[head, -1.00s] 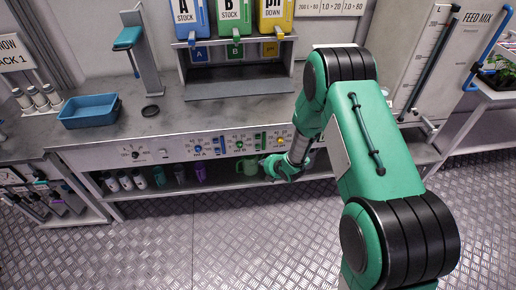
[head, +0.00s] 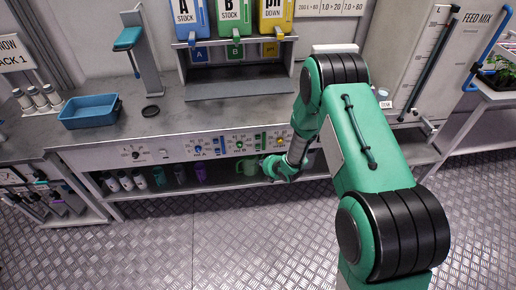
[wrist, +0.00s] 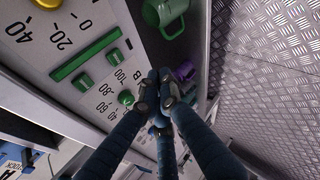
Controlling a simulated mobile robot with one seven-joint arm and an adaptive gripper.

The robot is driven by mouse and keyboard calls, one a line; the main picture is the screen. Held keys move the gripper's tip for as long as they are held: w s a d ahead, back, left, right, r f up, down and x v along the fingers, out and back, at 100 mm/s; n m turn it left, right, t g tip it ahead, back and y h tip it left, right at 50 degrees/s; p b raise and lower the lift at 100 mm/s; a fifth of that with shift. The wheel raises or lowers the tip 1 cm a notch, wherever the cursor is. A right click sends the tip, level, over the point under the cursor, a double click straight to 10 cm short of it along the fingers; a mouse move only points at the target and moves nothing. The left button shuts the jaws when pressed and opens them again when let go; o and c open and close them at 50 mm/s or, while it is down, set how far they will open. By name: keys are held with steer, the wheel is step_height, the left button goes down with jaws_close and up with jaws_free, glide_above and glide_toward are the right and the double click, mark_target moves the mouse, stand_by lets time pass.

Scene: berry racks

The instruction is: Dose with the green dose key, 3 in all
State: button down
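The control panel (head: 165,153) runs along the bench front, with blue, green and yellow groups of controls. Which one is the dose key I cannot tell for sure. My gripper (wrist: 160,82) has its fingers together with nothing between them, just right of the round control and apart from it. In the head view my gripper (head: 270,167) is small, in front of the panel's lower edge.
A green jug (wrist: 165,14) and a purple bottle (wrist: 186,72) stand on the shelf below the panel, close to my gripper. Stock dispensers (head: 235,18) stand above the bench. A blue tray (head: 90,111) lies at left. The metal floor (head: 200,240) is clear.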

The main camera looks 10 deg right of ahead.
steer(key=w, duration=0.7)
steer(key=shift+w, duration=0.25)
stand_by(1.5)
steer(key=shift+w+b, duration=0.3)
steer(key=shift+b, duration=0.05)
steer(key=shift+w, duration=0.45)
stand_by(0.9)
steer(key=shift+s, duration=0.1)
steer(key=shift+s+b, duration=0.5)
steer(key=shift+s, duration=0.3)
steer(key=shift+s, duration=0.1)
steer(key=shift+s+b, duration=0.6)
steer(key=shift+s, duration=1.8)
